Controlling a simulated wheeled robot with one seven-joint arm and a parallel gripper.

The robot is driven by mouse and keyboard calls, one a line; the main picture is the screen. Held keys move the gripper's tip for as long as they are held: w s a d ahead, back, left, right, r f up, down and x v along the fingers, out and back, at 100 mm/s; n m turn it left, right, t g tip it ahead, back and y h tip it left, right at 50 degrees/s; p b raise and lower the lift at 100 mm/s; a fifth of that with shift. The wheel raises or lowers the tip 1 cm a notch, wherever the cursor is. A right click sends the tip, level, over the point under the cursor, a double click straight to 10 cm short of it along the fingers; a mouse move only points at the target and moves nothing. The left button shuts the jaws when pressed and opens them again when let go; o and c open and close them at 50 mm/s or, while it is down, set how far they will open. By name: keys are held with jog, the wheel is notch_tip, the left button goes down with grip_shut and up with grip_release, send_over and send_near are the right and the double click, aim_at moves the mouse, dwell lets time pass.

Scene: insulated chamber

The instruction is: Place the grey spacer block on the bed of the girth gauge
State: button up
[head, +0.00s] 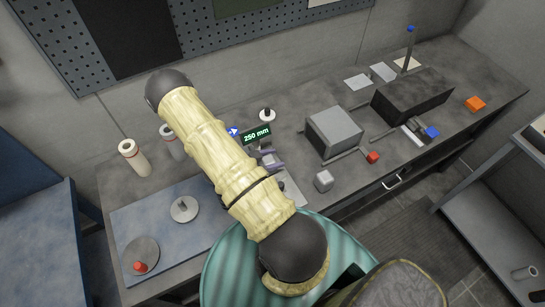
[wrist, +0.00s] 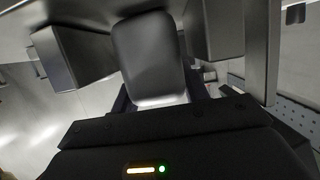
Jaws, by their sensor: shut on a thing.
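A grey block with rounded corners (wrist: 150,58), which I take to be the spacer block, fills the middle of the wrist view. My gripper (wrist: 158,98) is shut on it, with dark fingers at its two sides. Metal pieces stand left and right of the block in that view. In the head view my arm hides my gripper and the held block. The girth gauge (head: 270,160) shows partly beside my arm, below a green "250 mm" label (head: 257,135). I cannot tell whether the block touches the gauge's bed.
A small pale cube (head: 323,181) lies near the bench's front edge. A large grey box (head: 340,130) and a long dark block (head: 412,95) stand to the right. A blue-grey mat (head: 150,220) with round pieces lies at left.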

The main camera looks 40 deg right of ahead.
aim_at(266, 160)
jog(key=shift+f, duration=0.2)
jog(key=o, duration=1.2)
jog(key=shift+r, duration=0.1)
jog(key=shift+r, duration=0.1)
jog(key=shift+r, duration=0.2)
jog(key=b+v, duration=0.2)
jog(key=v, duration=0.5)
jog(key=shift+a+b, duration=0.25)
jog(key=shift+b, duration=0.05)
jog(key=shift+f, duration=0.1)
